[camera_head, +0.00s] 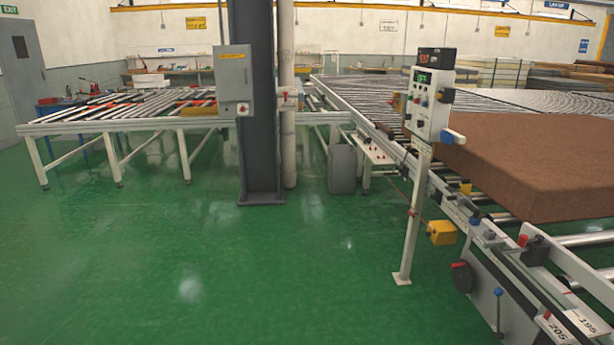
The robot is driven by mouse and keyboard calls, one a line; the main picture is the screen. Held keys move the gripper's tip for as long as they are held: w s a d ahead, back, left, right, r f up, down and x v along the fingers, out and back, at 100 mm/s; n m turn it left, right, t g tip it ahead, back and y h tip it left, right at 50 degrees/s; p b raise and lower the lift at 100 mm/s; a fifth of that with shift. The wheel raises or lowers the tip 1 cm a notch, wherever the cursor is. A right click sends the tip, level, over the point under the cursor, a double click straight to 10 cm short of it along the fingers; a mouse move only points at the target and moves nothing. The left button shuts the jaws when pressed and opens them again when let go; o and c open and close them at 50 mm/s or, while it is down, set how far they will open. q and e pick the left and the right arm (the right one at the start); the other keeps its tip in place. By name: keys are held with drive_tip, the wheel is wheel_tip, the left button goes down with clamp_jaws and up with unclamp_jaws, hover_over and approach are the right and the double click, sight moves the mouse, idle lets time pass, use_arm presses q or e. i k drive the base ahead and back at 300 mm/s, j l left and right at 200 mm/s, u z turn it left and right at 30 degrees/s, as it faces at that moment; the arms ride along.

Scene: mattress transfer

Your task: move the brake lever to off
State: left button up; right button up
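Two levers show on the near side of the roller conveyor frame (575,275) at the lower right. One is a lever with a blue ball knob (498,292) on an upright metal rod. The other is a short dark lever with a red top (460,266), to its left. I cannot tell which one is the brake lever, and no on or off marking is readable. Neither of my grippers is in view.
A brown mattress (540,165) lies on the conveyor. A dark column (258,110) and grey bin (342,169) stand farther back. The green floor (190,265) is clear at the front left.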

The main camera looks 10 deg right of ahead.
sight(408, 148)
drive_tip(key=i, duration=2.15)
